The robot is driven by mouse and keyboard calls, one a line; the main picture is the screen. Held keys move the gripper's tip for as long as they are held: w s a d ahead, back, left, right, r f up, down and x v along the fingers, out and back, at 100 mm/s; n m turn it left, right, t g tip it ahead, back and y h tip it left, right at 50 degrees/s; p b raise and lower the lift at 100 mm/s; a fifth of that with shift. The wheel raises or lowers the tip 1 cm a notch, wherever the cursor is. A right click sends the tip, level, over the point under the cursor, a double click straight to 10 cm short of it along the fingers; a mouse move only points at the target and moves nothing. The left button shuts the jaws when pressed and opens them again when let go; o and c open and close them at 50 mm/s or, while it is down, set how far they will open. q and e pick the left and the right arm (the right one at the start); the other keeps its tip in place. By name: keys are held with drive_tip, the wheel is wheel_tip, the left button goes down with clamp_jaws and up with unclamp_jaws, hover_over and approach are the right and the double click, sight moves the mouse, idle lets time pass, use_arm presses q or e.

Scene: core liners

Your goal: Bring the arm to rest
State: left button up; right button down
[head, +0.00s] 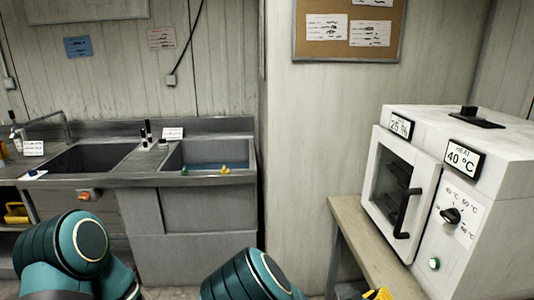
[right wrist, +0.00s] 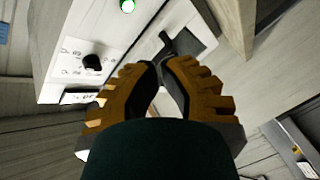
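My right gripper shows in the right wrist view (right wrist: 162,68). Its two orange ridged fingers come together at the tips, with a small gap lower down and nothing seen between them. In the head view only a bit of yellow finger (head: 378,294) shows at the bottom edge, below the white oven (head: 470,225). My two teal arm links (head: 80,245) fill the bottom left and bottom middle of the head view. My left gripper is out of view.
The oven, its door (head: 400,190) shut, stands on a bench (head: 350,225) at right. Its knob (head: 450,215) and lit green button (head: 434,264) face me. A metal sink unit (head: 195,215) stands at left. A notice board (head: 310,45) hangs on the wall.

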drive_tip(key=s+a+f+g+y, duration=0.2)
drive_tip(key=s+f, duration=0.1)
drive_tip(key=f, duration=0.3)
drive_tip(key=s+a+f+m+g+y, duration=0.1)
drive_tip(key=s+f+g+y, duration=0.1)
drive_tip(key=s+f+y, duration=0.3)
drive_tip(key=s+a+f+g, duration=0.2)
drive_tip(key=f, duration=0.5)
drive_tip(key=s+a+g+y, duration=0.2)
drive_tip(key=s+a+y, duration=0.2)
drive_tip(key=a, duration=0.3)
drive_tip(key=s+a+r+m+g+y, duration=0.1)
drive_tip(key=s+a+y, duration=0.3)
drive_tip(key=a, duration=0.3)
drive_tip(key=shift+r+g+y, duration=0.15)
drive_tip(key=shift+g+y, duration=0.25)
drive_tip(key=shift+y, duration=0.4)
